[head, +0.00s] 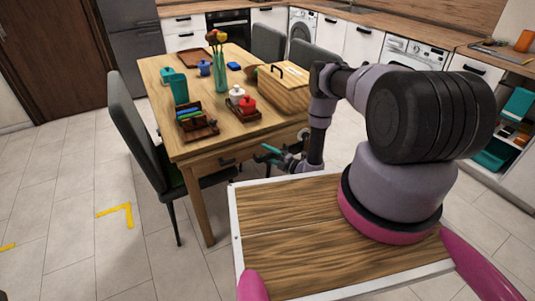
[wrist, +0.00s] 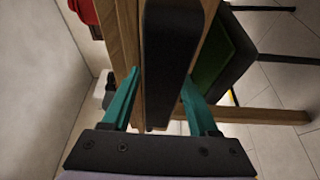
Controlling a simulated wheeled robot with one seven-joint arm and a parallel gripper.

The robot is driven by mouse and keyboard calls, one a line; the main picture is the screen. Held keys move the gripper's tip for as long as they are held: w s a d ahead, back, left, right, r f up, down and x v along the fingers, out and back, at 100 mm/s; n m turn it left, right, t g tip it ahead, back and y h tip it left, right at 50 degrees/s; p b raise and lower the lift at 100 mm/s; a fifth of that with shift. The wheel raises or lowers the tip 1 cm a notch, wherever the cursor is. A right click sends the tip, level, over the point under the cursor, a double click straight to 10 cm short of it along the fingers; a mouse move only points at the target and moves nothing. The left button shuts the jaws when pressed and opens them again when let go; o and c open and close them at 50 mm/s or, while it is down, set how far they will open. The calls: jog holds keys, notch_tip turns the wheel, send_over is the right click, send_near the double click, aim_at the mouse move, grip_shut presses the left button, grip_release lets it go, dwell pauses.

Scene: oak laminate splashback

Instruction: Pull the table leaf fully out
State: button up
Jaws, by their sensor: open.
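The wooden table (head: 202,145) stands left of centre in the head view, with items on its top. A leaf front (head: 205,169) shows under the top at its near end, level with the table end as far as I can tell. It carries a dark handle (head: 227,161). My gripper (head: 266,153) is open close to that end, right of the handle. In the wrist view, the teal fingers of my gripper (wrist: 161,76) lie on either side of a dark bar, which looks like the handle (wrist: 170,45). Contact cannot be told.
A dark chair (head: 137,135) stands at the table's left side; its green seat (wrist: 210,62) shows in the wrist view.

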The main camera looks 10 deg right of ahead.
grip_shut()
dwell(1.5)
